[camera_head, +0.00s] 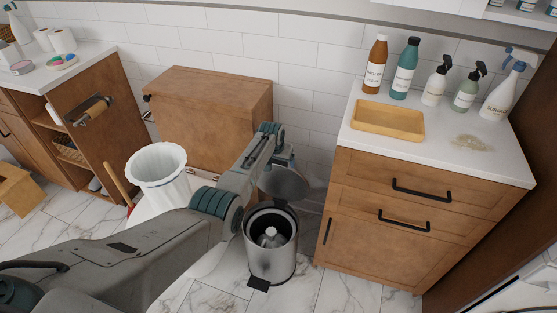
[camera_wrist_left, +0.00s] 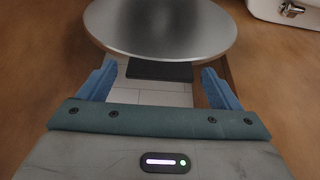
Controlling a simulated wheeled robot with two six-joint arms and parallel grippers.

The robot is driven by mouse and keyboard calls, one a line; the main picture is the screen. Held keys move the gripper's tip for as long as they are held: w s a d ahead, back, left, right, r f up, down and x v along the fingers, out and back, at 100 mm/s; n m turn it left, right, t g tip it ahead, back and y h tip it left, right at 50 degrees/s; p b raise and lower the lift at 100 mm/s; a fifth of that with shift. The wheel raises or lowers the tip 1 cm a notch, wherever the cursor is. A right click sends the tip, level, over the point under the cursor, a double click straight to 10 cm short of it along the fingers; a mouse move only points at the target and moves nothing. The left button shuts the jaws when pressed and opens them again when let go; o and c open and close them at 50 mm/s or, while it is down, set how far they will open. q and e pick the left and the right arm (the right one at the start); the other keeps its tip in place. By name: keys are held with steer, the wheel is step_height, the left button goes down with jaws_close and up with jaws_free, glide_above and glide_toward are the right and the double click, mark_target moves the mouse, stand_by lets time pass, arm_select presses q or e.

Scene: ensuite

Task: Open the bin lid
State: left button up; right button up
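The bin (camera_head: 271,262) is a small round metal pedal bin on the tiled floor, left of the drawer cabinet. Its round grey lid (camera_head: 287,184) is raised and tilted up at the back, so the dark inside and a pale object in it show. In the left wrist view the lid (camera_wrist_left: 160,28) is a grey disc just beyond the fingertips. My left gripper (camera_wrist_left: 158,88) is open and empty, its blue fingers apart with floor tiles between them. In the head view my left gripper (camera_head: 275,158) is beside the raised lid, partly hidden by my arm. My right gripper is out of view.
A cabinet (camera_head: 420,190) with black handles stands right of the bin; bottles and a yellow tray (camera_head: 388,119) are on its counter. A wooden box-like unit (camera_head: 212,105) stands behind. A white ribbed basket (camera_head: 157,167) is left of the bin. Tiled floor lies around the bin's front.

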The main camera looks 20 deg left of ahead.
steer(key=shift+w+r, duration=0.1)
arm_select(q)
steer(key=p+v, duration=0.1)
steer(key=v, duration=0.9)
steer(key=shift+r+p, duration=0.35)
steer(key=shift+p, duration=0.05)
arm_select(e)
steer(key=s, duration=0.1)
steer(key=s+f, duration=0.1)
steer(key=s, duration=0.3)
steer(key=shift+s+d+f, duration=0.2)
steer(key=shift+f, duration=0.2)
arm_select(q)
steer(key=shift+s+f, duration=0.1)
steer(key=shift+s, duration=0.1)
